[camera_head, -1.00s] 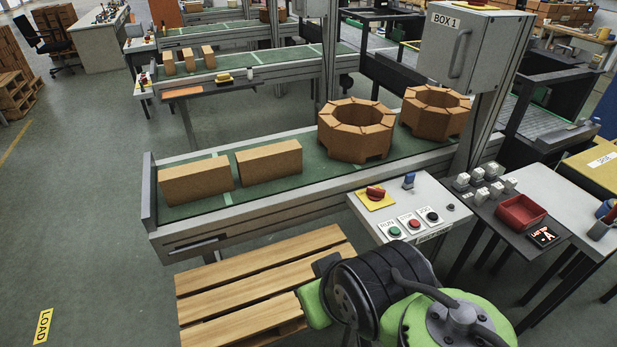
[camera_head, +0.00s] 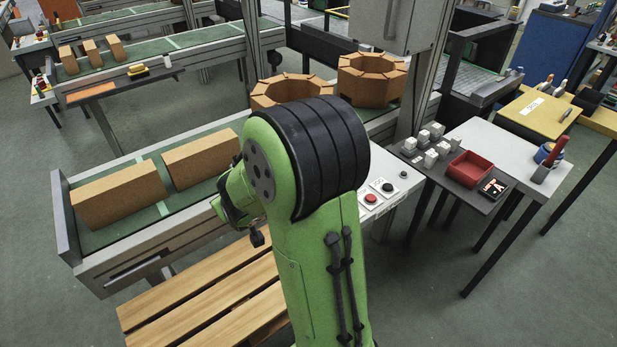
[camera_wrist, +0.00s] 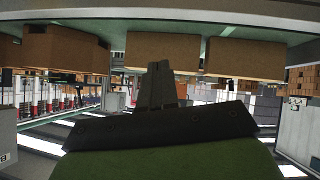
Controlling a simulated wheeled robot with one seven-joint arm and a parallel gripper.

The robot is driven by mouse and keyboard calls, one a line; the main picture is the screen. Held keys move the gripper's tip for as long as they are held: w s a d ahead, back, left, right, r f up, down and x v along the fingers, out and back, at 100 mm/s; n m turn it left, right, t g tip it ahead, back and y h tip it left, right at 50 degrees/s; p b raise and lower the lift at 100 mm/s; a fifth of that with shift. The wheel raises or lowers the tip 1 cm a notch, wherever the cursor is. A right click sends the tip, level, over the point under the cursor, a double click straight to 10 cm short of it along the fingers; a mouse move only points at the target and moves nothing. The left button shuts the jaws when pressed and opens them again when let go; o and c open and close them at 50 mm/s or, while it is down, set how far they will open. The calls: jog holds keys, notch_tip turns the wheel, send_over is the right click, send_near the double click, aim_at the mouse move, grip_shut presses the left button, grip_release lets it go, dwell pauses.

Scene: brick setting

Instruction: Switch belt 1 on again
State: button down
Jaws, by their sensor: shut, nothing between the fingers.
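The near belt (camera_head: 166,209) carries two brown blocks (camera_head: 120,195) and two octagonal brick rings (camera_head: 372,78). Its control panel (camera_head: 408,188) is mostly behind my green arm in the head view. A red button (camera_head: 371,198) and a black button (camera_head: 388,187) show beside the arm. The green button and the red switch on its yellow plate are hidden. My gripper (camera_wrist: 158,72) shows in the wrist view with its fingers together and empty. That view looks upside down, with the blocks (camera_wrist: 163,52) beyond the fingers. No contact with the panel is visible.
A grey cabinet (camera_head: 392,22) stands on a post above the panel. A wooden pallet (camera_head: 200,290) lies in front of the belt.

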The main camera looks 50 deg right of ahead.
jog(key=w+d+f+m+t+h+b, duration=0.1)
jog(key=d+f+m+t+h+b, duration=0.15)
jog(key=d+f, duration=0.85)
jog(key=s+d+f+m+g+h+b, duration=0.1)
jog(key=s+d+f+m+g+h, duration=0.1)
jog(key=s+d+f+m+h, duration=0.4)
jog(key=s+d+m+h, duration=0.2)
jog(key=s+d+h, duration=0.1)
jog(key=shift+s+b, duration=0.25)
jog(key=shift+b, duration=0.1)
jog(key=shift+f+g, duration=0.1)
jog(key=shift+g, duration=0.15)
jog(key=b+x, duration=0.3)
jog(key=x, duration=0.3)
jog(key=b+x, duration=0.4)
jog(key=x, duration=0.2)
jog(key=shift+w+d+f, duration=0.25)
jog(key=shift+w+d+r+b, duration=0.15)
jog(key=shift+w+d+b, duration=0.2)
jog(key=shift+d, duration=0.2)
